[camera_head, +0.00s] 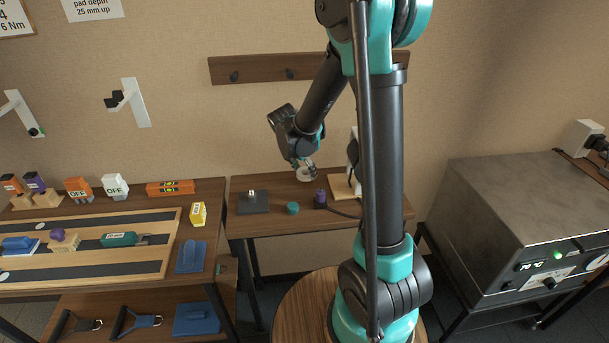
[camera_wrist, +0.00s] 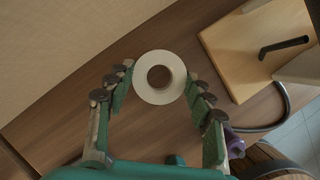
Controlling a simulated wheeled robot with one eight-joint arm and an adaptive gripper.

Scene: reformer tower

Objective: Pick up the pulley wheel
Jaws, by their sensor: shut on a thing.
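The pulley wheel (camera_wrist: 147,90) is a cream-white disc with a brown-looking centre hole. In the wrist view it sits between the fingertips of my gripper, with a green-padded finger against each side. In the head view the wheel (camera_head: 303,177) shows as a small pale ring under my gripper (camera_head: 306,167), over the back part of the small wooden table (camera_head: 270,232). My gripper is shut on the wheel. I cannot tell whether the wheel touches the tabletop.
A purple knobbed piece (camera_head: 320,199), a teal disc (camera_head: 293,208) and a dark plate (camera_head: 252,207) with a small peg stand on the table. A pale wooden block (camera_wrist: 235,65) with a black bent rod is right of the wheel. A wall rail (camera_head: 262,70) is behind.

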